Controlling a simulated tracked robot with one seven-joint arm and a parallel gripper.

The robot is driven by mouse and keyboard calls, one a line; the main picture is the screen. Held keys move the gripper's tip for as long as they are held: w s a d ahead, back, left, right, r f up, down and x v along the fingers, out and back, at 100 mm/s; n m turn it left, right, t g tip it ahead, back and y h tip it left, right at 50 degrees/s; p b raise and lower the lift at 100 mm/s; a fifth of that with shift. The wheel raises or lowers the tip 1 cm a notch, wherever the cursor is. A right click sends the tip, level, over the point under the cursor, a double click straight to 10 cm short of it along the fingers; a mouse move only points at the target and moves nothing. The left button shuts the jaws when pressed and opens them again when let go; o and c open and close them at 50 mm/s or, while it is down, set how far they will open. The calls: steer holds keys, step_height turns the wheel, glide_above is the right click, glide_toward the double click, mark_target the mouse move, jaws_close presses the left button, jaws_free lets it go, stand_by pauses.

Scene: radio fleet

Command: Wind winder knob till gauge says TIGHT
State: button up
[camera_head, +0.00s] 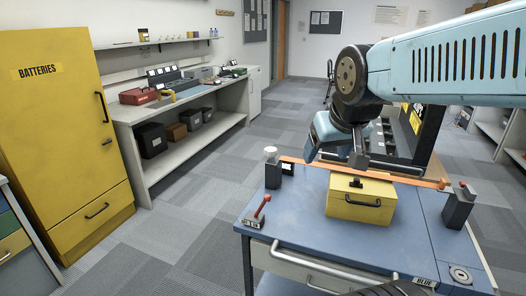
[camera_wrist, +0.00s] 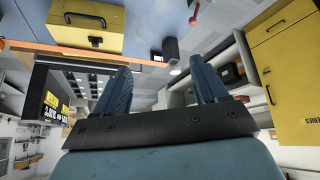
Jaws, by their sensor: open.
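A blue cart (camera_head: 300,205) carries an orange strap (camera_head: 405,180) stretched between two dark posts, passing over a yellow box. The left post (camera_head: 273,177) has a pale round knob (camera_head: 270,153) on top and a small white plate (camera_head: 288,169) beside it; I cannot tell if this is the winder or read the plate. My gripper (camera_head: 328,153) is above the strap, right of the left post. In the wrist view my gripper (camera_wrist: 161,67) has its fingers apart and empty, with the left post (camera_wrist: 171,47) showing beyond their gap.
The yellow box (camera_head: 360,201) sits under the strap. A red-handled lever (camera_head: 259,212) stands at the cart's front left corner. A yellow battery cabinet (camera_head: 62,130) and a workbench (camera_head: 190,95) are at left. Carpeted floor between bench and cart is clear.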

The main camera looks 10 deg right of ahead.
steer(key=shift+o, duration=0.5)
steer(key=w+d+f+t, duration=0.1)
steer(key=w+d, duration=0.1)
steer(key=w, duration=0.5)
steer(key=w+d+f+t, duration=0.1)
steer(key=w+f+t, duration=0.1)
steer(key=w, duration=0.6)
steer(key=shift+w+d+n+h, duration=0.2)
steer(key=shift+d+n+h, duration=0.1)
steer(key=shift+d+h, duration=0.1)
steer(key=n+t+y, duration=0.3)
steer(key=t, duration=0.2)
glide_toward(268, 150)
steer(key=s+d+r, duration=0.2)
steer(key=d+r, duration=0.2)
steer(key=d, duration=0.2)
step_height(268, 150, down, 8)
steer(key=w+a+t+y, duration=0.1)
steer(key=t+y, duration=0.1)
steer(key=y, duration=0.3)
steer(key=shift+n, duration=0.4)
steer(key=x, duration=1.4)
steer(key=shift+a+f, duration=0.15)
steer(key=c, duration=1)
steer(key=shift+o, duration=0.2)
